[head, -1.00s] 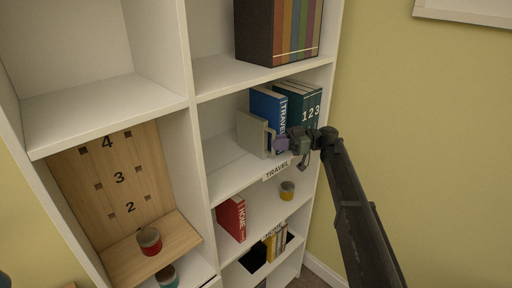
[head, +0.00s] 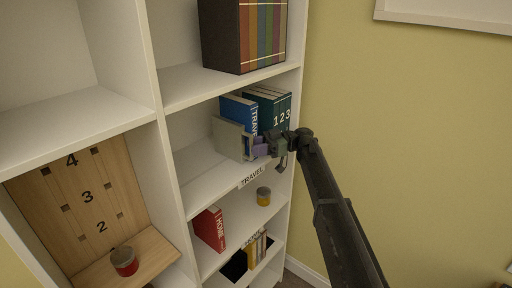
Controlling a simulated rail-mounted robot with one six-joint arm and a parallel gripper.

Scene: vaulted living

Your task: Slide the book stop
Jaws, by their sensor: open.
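The book stop (head: 228,138) is a pale grey upright plate on the middle shelf, left of a blue TRAVEL book (head: 238,108). The blue book stands between the stop and the dark teal numbered volumes (head: 270,103). The gripper hides the lower part of the blue book.
The shelf left of the stop is clear. A dark box of books (head: 225,36) stands above. A white upright bounds the bay on the right.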

